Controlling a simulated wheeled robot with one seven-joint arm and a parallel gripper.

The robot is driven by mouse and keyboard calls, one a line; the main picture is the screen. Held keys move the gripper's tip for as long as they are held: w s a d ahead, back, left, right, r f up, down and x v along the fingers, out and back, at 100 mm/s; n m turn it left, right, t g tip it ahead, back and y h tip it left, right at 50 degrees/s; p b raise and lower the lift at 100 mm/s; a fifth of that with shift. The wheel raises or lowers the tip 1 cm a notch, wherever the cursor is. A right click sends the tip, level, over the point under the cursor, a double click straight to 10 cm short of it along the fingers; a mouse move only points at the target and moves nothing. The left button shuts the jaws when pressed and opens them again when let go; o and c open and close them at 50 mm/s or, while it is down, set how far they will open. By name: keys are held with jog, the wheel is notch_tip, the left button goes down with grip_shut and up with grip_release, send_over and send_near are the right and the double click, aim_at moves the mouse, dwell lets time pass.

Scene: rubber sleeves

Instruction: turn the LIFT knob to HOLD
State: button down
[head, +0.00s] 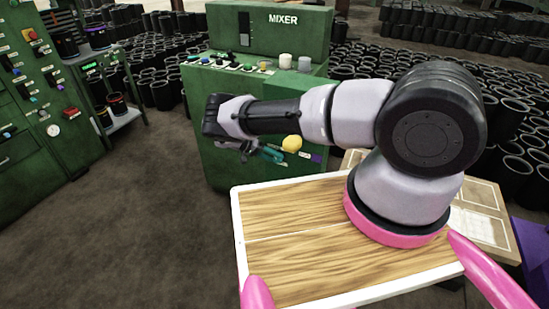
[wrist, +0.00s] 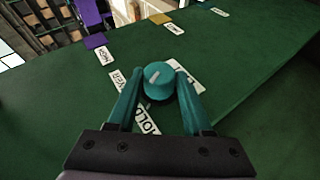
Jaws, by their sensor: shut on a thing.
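In the wrist view a round teal knob (wrist: 158,78) with a pale pointer mark on its cap sits on the green panel. The fingers of my gripper (wrist: 159,83) are on both sides of it, shut on it. A white label reading HOLD (wrist: 147,119) lies between the fingers, on the palm side of the knob. Another white label (wrist: 117,80) is to the left, partly hidden by the left finger. A third (wrist: 188,76) is at the right finger and hard to read. Which label the mark points at is unclear. In the head view my gripper (head: 262,152) is at the mixer cabinet's front.
The green mixer cabinet (head: 220,150) carries a row of controls on top. A yellow knob (head: 291,143) is right of my gripper. A green control cabinet (head: 40,100) stands at the left. Black sleeves (head: 350,66) stand behind. The floor (head: 140,210) at left is clear.

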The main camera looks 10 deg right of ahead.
jog(key=shift+h, duration=0.3)
dwell(0.4)
jog(key=shift+c, duration=1.7)
grip_release()
jog(key=v, duration=1)
jog(key=shift+w+a, duration=0.2)
jog(key=shift+a, duration=0.1)
jog(key=shift+r, duration=0.1)
jog(key=shift+a, duration=0.1)
